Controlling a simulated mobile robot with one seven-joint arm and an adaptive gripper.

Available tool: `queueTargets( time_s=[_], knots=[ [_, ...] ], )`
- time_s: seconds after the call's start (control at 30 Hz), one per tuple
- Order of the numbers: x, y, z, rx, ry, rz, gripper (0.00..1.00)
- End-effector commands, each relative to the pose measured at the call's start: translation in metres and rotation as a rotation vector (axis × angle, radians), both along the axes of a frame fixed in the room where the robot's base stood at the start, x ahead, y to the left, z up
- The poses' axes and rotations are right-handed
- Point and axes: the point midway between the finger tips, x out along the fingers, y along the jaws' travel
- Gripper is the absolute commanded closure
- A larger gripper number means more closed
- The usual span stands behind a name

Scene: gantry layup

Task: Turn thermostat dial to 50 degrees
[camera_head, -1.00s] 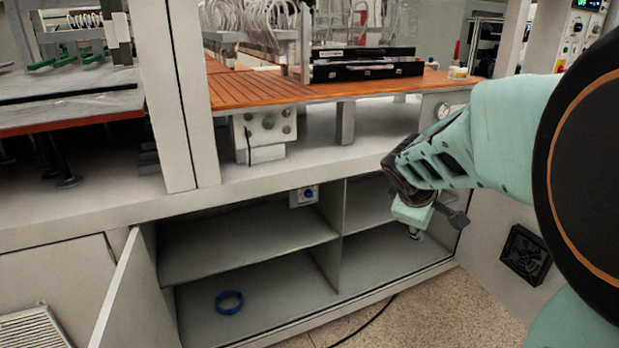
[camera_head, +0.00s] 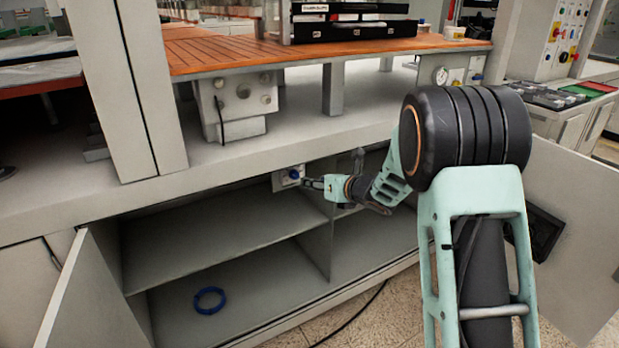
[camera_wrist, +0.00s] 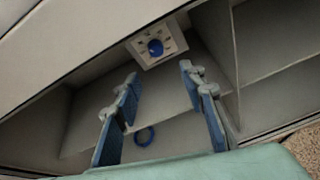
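The thermostat is a small white plate (camera_head: 281,184) with a round blue dial (camera_head: 294,175), at the top of the cabinet opening under the bench. In the wrist view the plate (camera_wrist: 173,51) and its blue dial (camera_wrist: 155,47) sit ahead of my fingers, near the top. Marks ring the dial but are too small to read. My gripper (camera_wrist: 157,82) is open, with its two blue-padded fingers apart and nothing between them. In the head view my gripper (camera_head: 313,183) is just right of the dial; whether it touches cannot be told there. In the wrist view the fingertips stay clear of the dial.
A blue ring (camera_head: 209,300) lies on the cabinet's lower floor. A shelf (camera_head: 220,235) and an upright divider (camera_head: 317,250) split the cabinet. An open door (camera_head: 88,300) stands at the left. The bench edge (camera_head: 150,210) runs above the opening.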

Motion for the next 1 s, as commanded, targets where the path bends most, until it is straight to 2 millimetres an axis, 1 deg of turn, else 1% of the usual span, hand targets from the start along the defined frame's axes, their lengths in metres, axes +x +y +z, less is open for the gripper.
queueTargets(
  time_s=[0.13,0.27,0.5,0.7,0.8,1.0],
  knots=[
    [0.006,0.008,0.0,0.003,-0.028,0.027,0.62],
    [0.018,0.018,-0.007,0.002,-0.026,0.027,0.62],
    [0.051,0.04,-0.023,0.002,-0.026,0.025,0.62],
    [0.072,0.055,-0.033,0.002,-0.025,0.024,0.62],
    [0.078,0.059,-0.036,0.002,-0.025,0.024,0.62],
    [0.083,0.063,-0.038,0.002,-0.024,0.022,0.62]
  ],
)
